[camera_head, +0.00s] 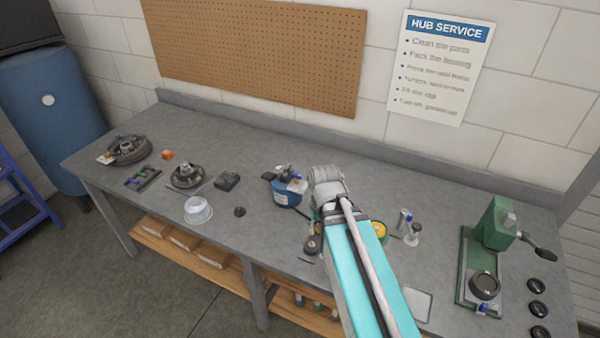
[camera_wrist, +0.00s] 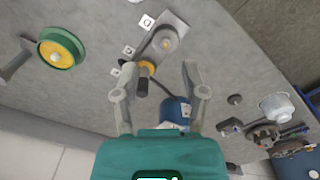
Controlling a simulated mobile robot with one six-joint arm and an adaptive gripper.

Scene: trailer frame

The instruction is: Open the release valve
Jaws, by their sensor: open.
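My gripper (camera_wrist: 161,70) is open in the wrist view, its two fingers apart with nothing held between them. It is above the workbench (camera_head: 240,160); in the head view my own arm covers the fingers. A blue container (camera_head: 288,192) with a dark and blue top stands just left of my arm's end. It also shows in the wrist view (camera_wrist: 175,112), low between the fingers and partly hidden by my gripper's body. A dark handle-like part with a yellow ring (camera_wrist: 147,68) lies near the left fingertip. I cannot tell which part is the release valve.
A green press (camera_head: 490,240) stands at the bench's right end. A clear bowl (camera_head: 197,210), hub parts (camera_head: 187,176) and a brake drum (camera_head: 128,150) are at left. Small bottles (camera_head: 404,217) stand right of my arm. The bench's back strip is clear.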

